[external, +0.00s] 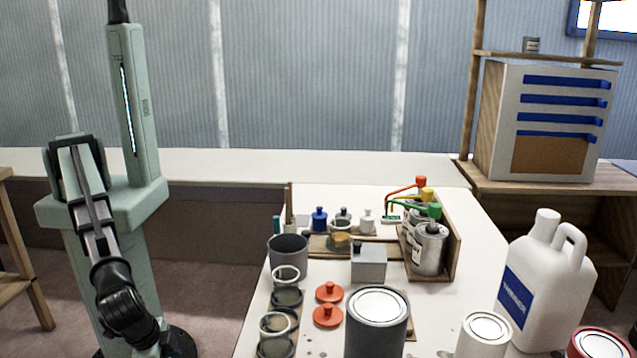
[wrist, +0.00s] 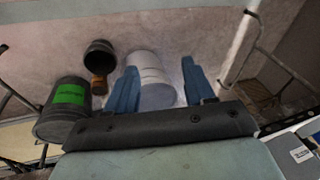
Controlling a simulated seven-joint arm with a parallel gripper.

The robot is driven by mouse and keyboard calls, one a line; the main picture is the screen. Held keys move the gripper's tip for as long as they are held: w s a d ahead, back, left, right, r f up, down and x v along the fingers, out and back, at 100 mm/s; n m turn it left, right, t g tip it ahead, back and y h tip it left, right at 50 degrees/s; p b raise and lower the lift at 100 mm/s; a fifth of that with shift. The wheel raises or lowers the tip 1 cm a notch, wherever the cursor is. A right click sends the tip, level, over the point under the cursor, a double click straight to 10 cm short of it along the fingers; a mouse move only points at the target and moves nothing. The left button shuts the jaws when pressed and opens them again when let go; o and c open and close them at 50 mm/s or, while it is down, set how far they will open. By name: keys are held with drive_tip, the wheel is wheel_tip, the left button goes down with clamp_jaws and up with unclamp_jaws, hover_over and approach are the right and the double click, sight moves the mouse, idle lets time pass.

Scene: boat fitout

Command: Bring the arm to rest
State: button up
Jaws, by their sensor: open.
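My arm (external: 90,210) stands at the left in the external view, beside the white worktable (external: 240,335). Its links fold down to a black joint low in the picture, and I cannot make out the fingers there. In the wrist view my gripper (wrist: 160,65) shows two blue fingers spread apart with nothing held between them. A white bucket (wrist: 150,75) shows behind the gap between the fingers, beyond them rather than gripped.
The worktable carries a dark can (external: 375,328), red lids (external: 329,292), a grey box (external: 369,263), a rack of cans (external: 430,247) and a white jug (external: 548,270). The wrist view also shows a green-labelled dark bucket (wrist: 65,110) and a small black pot (wrist: 100,53).

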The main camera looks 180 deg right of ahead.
drive_tip(key=s+d+f+m+h, duration=0.1)
drive_tip(key=s+d+f+m, duration=0.15)
drive_tip(key=d+f, duration=0.5)
drive_tip(key=s+d+f+m+g, duration=0.1)
drive_tip(key=d+f+m, duration=0.3)
drive_tip(key=d, duration=0.7)
drive_tip(key=s+d+f+m+h, duration=0.1)
drive_tip(key=d+f+m, duration=0.2)
drive_tip(key=d+f, duration=0.5)
drive_tip(key=s+d+f+m+g, duration=0.1)
drive_tip(key=s+d+m, duration=0.4)
drive_tip(key=s+d, duration=0.5)
drive_tip(key=s+d+f+m+g, duration=0.2)
drive_tip(key=s+d+f+m, duration=0.2)
drive_tip(key=s+d, duration=0.7)
drive_tip(key=shift+f+m, duration=0.3)
drive_tip(key=shift+m, duration=0.25)
